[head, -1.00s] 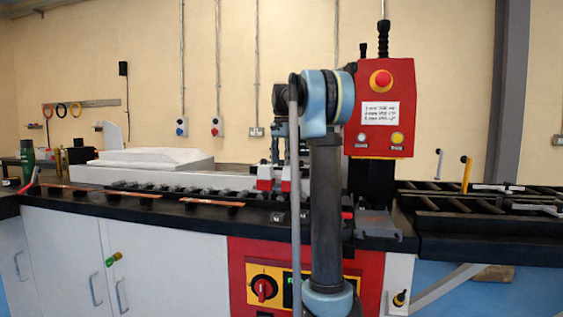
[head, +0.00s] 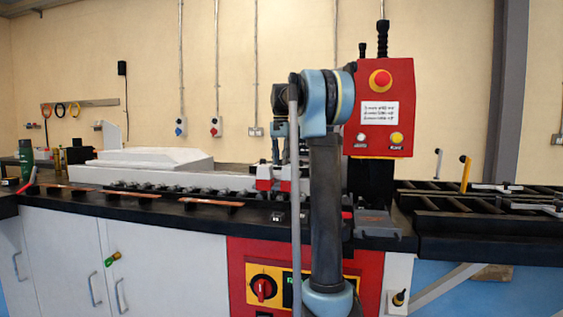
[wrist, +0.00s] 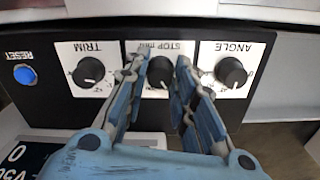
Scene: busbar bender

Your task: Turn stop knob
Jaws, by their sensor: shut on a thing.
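In the wrist view, the stop knob (wrist: 158,73) is a round black knob on a white label in the middle of a black panel (wrist: 110,117). The fingers of my gripper (wrist: 161,68) reach down on both sides of it and are shut on it. The fingers partly cover its label and sides, and its pointer position is hard to read. In the head view, my arm stands in front of the machine, and the knob cannot be made out there.
The trim knob (wrist: 89,72) is left of my fingers and the angle knob (wrist: 231,72) is close on the right. A blue reset button (wrist: 25,75) sits at far left. The head view shows a red control box (head: 385,105) with an emergency stop (head: 381,79) beside my arm.

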